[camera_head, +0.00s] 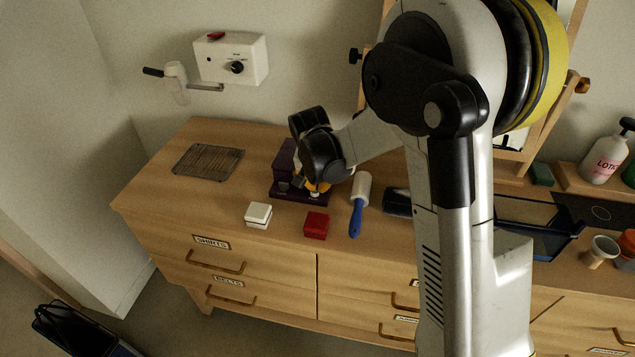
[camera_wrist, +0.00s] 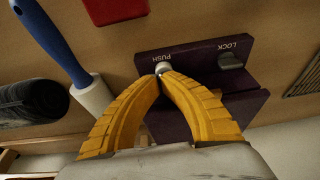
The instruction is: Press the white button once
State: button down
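A dark purple device (camera_head: 287,158) stands on the wooden dresser, partly hidden by my gripper. In the wrist view its purple plate (camera_wrist: 195,60) carries a small whitish round button (camera_wrist: 163,67) beside the word PUSH and a grey knob (camera_wrist: 229,61) beside the word LOCK. My gripper (camera_wrist: 161,78) has its yellow fingers brought together at the tips, right at the whitish button. I cannot tell whether they touch it. In the head view my gripper (camera_head: 314,189) points down over the device. A white square block (camera_head: 258,215) sits apart at the dresser's front.
A red block (camera_head: 316,225) and a blue-handled lint roller (camera_head: 358,205) lie close in front of and right of the device. A wire rack (camera_head: 208,162) lies at the left. A white wall box (camera_head: 232,59) with a crank hangs behind. Bare wood lies between the rack and blocks.

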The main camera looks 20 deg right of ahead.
notch_tip(320, 180, down, 2)
jog(key=shift+f+b, duration=0.1)
jog(key=shift+b, duration=0.6)
jog(key=shift+r+p, duration=0.35)
jog(key=shift+r, duration=0.1)
jog(key=p+v, duration=0.5)
jog(key=v, duration=0.8)
jog(key=shift+w+d+r+p, duration=0.25)
jog(key=shift+w+r+p, duration=0.1)
jog(key=shift+p, duration=0.05)
